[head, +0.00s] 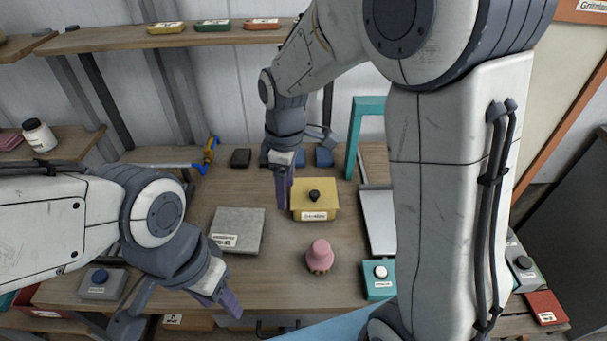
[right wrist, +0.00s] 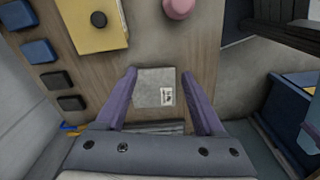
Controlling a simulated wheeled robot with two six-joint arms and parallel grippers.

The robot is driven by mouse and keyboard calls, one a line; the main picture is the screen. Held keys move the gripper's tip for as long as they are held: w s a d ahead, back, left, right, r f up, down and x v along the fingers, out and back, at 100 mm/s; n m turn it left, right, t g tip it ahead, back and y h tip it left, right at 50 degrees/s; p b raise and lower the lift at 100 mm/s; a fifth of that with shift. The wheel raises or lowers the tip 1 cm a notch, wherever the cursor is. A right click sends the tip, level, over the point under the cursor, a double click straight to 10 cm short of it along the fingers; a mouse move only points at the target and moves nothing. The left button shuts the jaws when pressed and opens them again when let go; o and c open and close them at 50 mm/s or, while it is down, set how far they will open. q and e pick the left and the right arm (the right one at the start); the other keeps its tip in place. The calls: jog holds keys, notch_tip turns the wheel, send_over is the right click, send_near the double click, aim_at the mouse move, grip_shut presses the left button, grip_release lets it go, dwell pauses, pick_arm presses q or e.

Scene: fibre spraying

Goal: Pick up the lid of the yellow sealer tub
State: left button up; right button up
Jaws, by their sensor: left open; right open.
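The yellow sealer tub (head: 330,214) stands on the workbench with its yellow lid (head: 328,189) on top. The lid has a black knob (head: 314,196) in its middle. In the right wrist view the lid (right wrist: 93,37) and its knob (right wrist: 98,19) show at the upper left, outside the fingers. My right gripper (head: 284,187) is open and empty, just left of the tub in the head view, above the bench. My left gripper (head: 225,299) is open and empty near the bench's front edge, far from the tub.
A grey labelled slab (head: 237,229) lies left of the tub; it shows between my right fingers (right wrist: 154,87). A pink rounded object (head: 320,256) stands in front of the tub. A teal box (head: 378,282) stands at the right. Small dark blocks (head: 241,157) lie behind.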

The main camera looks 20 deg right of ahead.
jog(key=w+d+f+n+p, duration=0.2)
jog(key=w+d, duration=0.5)
jog(key=d, duration=0.2)
send_over(315, 193)
jog(key=shift+n, duration=0.3)
jog(key=f, duration=0.4)
jog(key=shift+s+f, duration=0.15)
jog(key=shift+s, duration=0.05)
jog(key=shift+f+p, duration=0.3)
jog(key=shift+f, duration=0.3)
notch_tip(315, 193, down, 4)
jog(key=shift+w+f+p, duration=0.1)
jog(key=shift+w+p, duration=0.05)
jog(key=shift+p, duration=0.8)
jog(key=shift+f, duration=0.45)
grip_shut()
